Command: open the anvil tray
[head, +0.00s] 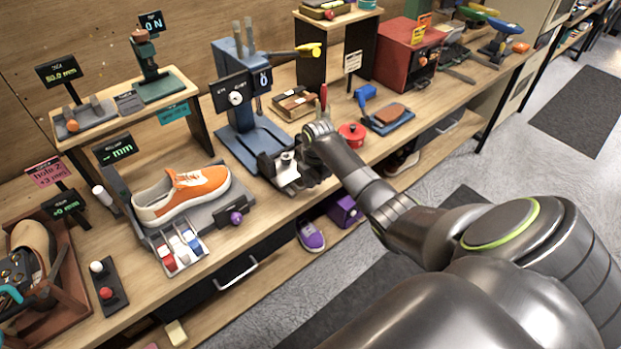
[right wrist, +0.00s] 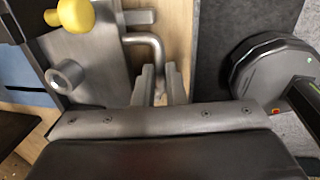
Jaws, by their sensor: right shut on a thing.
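The anvil tray (right wrist: 92,62) is a grey metal slide with a short round anvil post (right wrist: 68,76). In the head view the tray (head: 268,165) sits at the front foot of the blue press (head: 238,108), near the bench's front edge. A bent metal bar handle (right wrist: 152,42) sticks out from the tray's side. My right gripper (right wrist: 160,84) is shut on this handle, its fingers around the bar's end. In the head view my right gripper (head: 290,172) is partly hidden by its own wrist. My left gripper is not in view.
The press's lever ends in a yellow knob (head: 308,50), close above the tray in the wrist view. An orange sneaker (head: 185,193) stands on a grey stand to the left. A red round tin (head: 352,134) is to the right. Open floor (head: 460,165) lies in front of the bench.

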